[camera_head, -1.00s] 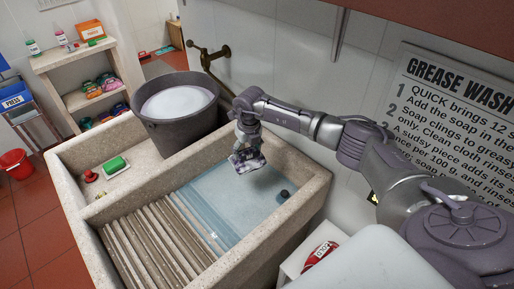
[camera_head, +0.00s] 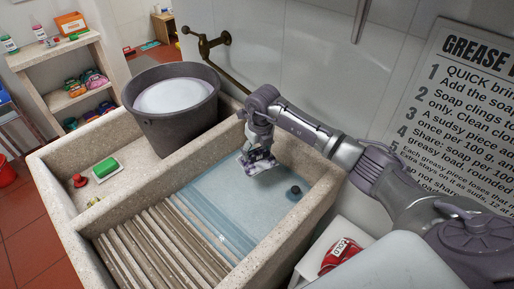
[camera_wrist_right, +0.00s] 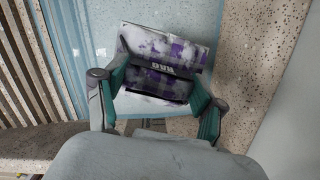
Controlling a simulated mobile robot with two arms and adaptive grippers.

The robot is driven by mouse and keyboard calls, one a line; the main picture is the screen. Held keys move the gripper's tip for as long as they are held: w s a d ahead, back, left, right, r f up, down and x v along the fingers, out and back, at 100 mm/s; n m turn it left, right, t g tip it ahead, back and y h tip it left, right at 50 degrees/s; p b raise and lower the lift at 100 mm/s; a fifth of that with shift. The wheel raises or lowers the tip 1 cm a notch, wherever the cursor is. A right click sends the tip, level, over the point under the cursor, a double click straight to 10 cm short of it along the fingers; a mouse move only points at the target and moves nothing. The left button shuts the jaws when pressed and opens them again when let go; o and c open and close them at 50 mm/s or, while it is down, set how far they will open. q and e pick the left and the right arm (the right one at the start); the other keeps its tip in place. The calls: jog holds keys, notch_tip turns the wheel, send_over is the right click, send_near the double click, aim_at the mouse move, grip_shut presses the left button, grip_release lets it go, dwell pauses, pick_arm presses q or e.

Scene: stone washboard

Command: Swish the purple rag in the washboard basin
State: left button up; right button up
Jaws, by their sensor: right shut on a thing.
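In the right wrist view the rag (camera_wrist_right: 165,52) sits between the two fingers (camera_wrist_right: 158,90). I cannot tell whether its lower edge touches the water. The ribbed stone washboard (camera_head: 165,247) lies at the near left of the water. My left gripper is not in view.
A dark plug (camera_head: 295,192) is at the basin's right.

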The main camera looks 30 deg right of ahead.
notch_tip(320, 180, down, 3)
jog(key=shift+r+b, duration=0.15)
jog(key=shift+b, duration=0.5)
notch_tip(320, 180, down, 10)
jog(key=b, duration=0.7)
pick_arm(q)
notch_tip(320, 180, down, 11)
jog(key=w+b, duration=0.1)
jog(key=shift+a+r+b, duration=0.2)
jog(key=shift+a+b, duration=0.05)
jog(key=shift+b, duration=0.1)
pick_arm(e)
jog(key=shift+f, duration=0.95)
